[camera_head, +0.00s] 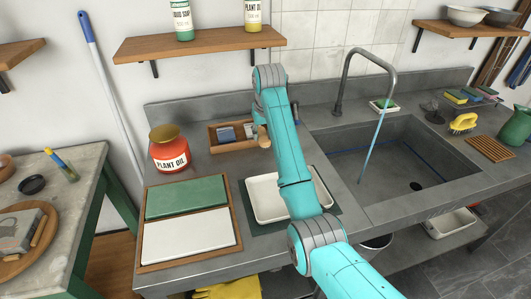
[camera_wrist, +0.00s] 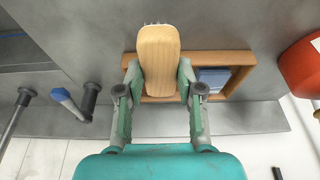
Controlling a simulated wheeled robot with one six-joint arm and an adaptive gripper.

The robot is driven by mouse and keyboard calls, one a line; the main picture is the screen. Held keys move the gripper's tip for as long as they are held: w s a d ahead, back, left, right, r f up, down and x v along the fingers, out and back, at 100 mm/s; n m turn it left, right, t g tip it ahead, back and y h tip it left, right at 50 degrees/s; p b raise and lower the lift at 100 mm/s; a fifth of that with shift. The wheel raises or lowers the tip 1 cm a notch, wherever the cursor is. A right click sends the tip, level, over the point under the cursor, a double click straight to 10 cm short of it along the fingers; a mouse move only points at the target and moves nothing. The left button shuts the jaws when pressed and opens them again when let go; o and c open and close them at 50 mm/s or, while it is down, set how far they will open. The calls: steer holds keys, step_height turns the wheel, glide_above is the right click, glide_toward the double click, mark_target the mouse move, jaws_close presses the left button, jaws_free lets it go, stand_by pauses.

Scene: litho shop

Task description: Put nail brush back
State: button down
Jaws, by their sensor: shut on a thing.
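The nail brush (camera_wrist: 158,60) has a pale wooden back, with a few bristles showing at its far end. My gripper (camera_wrist: 158,84) is shut on it, one finger on each side. In the head view a bit of the wooden brush (camera_head: 263,140) shows beside my arm, which hides most of the gripper. A wooden box (camera_head: 236,147) stands at the back of the counter, with a blue-grey block (camera_head: 226,135) inside. In the wrist view the brush is over one side of the box (camera_wrist: 243,58) and hides part of it. I cannot tell whether they touch.
A red plant oil jar (camera_head: 170,155) stands left of the box. A white tray (camera_head: 262,202) lies in front, partly behind my arm. Green and white slabs lie in a wooden frame (camera_head: 239,226). The sink (camera_head: 400,165) and its tall tap (camera_head: 341,85) are to the right.

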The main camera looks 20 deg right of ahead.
step_height(320, 180, down, 8)
steer(key=shift+r, duration=0.2)
steer(key=c, duration=0.7)
jaws_free()
steer(key=shift+c, duration=0.2)
